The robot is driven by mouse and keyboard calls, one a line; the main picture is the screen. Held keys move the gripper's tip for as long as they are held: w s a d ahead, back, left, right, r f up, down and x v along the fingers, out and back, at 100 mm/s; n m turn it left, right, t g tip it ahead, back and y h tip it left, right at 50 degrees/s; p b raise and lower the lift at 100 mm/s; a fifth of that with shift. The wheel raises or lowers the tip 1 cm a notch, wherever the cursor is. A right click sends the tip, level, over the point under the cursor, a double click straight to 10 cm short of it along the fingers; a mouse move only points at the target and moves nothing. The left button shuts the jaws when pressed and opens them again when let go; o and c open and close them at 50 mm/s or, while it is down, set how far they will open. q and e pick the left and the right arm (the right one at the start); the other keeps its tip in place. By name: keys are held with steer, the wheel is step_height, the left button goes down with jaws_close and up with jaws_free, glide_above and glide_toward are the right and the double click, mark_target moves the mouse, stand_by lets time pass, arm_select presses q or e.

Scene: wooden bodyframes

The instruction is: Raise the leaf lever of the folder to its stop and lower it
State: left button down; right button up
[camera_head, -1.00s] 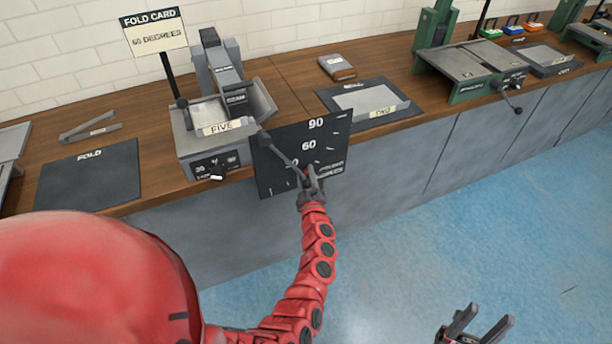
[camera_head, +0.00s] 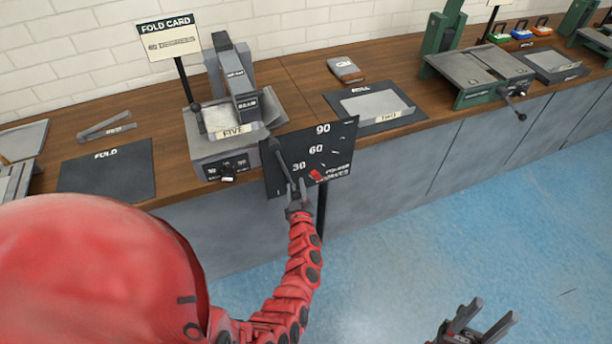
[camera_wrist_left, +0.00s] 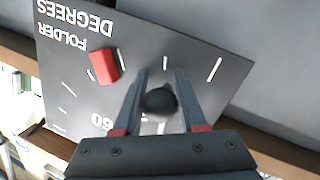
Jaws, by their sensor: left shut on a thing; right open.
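The folder (camera_head: 207,148) is a grey machine with a FIVE label on the bench in the head view. Its dark leaf lever (camera_head: 281,155) slopes down to the right across a black degree board (camera_head: 339,146) marked 30, 60 and 90. The lever lies below the 30. My left gripper (camera_head: 297,187) is shut on the lever's end; in the left wrist view a round dark knob (camera_wrist_left: 160,101) sits between its fingers. A red marker (camera_head: 316,175) on the board is right of the lever, apart from it. My right gripper (camera_head: 480,322) is open and empty at the lower right.
A FOLD CARD sign (camera_head: 166,38) stands behind the folder. A dark FOLD mat (camera_head: 108,172) lies left of it. A ROLL mat (camera_head: 405,115) with a grey sheet and a green machine (camera_head: 480,75) are to the right. The blue floor in front is clear.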

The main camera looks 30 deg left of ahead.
arm_select(q)
steer(key=s+a+p, duration=0.1)
steer(key=s+a+m+p, duration=0.2)
steer(key=shift+s+a+f+g, duration=0.1)
steer(key=shift+s+f+g, duration=0.25)
steer(key=shift+g, duration=0.05)
steer(key=c, duration=0.8)
jaws_free()
steer(key=o, duration=0.3)
steer(key=shift+s, duration=0.1)
